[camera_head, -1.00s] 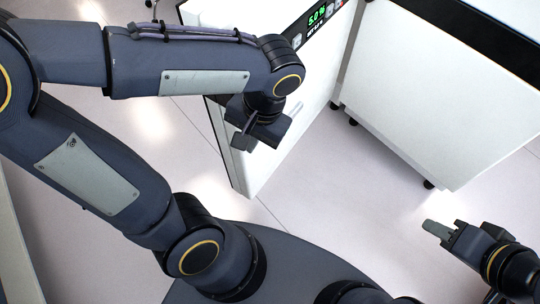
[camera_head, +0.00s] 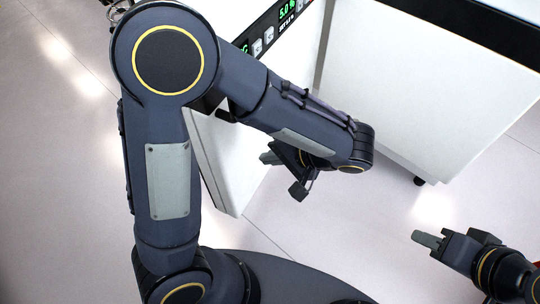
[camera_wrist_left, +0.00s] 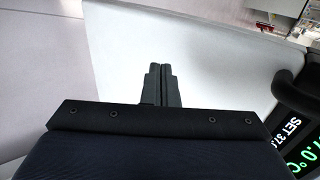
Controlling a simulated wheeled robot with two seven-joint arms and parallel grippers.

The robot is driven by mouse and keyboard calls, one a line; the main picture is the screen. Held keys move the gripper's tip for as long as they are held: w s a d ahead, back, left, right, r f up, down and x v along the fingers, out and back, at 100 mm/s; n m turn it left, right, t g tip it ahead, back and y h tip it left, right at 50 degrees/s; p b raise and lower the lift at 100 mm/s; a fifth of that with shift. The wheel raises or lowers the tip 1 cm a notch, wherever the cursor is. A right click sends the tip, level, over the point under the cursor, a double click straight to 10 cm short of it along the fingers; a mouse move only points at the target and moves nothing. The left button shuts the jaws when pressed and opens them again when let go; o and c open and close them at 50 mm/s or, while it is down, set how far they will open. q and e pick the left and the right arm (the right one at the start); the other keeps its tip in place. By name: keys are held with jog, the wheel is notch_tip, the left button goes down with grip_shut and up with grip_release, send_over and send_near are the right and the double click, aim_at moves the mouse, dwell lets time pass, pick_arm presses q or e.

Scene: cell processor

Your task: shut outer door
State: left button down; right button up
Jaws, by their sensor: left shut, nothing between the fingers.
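The outer door (camera_head: 228,185) is a tall white panel with a black display strip (camera_head: 265,35) along its top, left of center in the head view. It stands at an angle to the white cabinet on the right. My left forearm hides part of it. My left gripper (camera_head: 268,157) is shut and empty, its tips by the door's face; contact cannot be told. In the left wrist view its closed fingers (camera_wrist_left: 160,75) point over the white door (camera_wrist_left: 215,60), with a dark handle (camera_wrist_left: 295,92) to the right. My right gripper (camera_head: 427,239) looks shut and empty, away from the door.
A large white cabinet (camera_head: 420,90) with a dark top edge stands at the right on small feet. Pale floor (camera_head: 330,220) is clear between the door, the cabinet and my base. More bare floor (camera_head: 60,180) lies at the left.

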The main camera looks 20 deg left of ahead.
aim_at(230, 155)
pick_arm(q)
jog(key=x, duration=0.3)
jog(key=a+r+x, duration=0.1)
jog(key=x, duration=0.2)
jog(key=b+x, duration=0.1)
jog(key=x, duration=0.1)
jog(key=shift+w+a, duration=0.1)
jog(key=shift+a, duration=0.45)
jog(key=shift+w+a, duration=0.1)
jog(key=shift+a, duration=0.35)
jog(key=shift+a, duration=0.1)
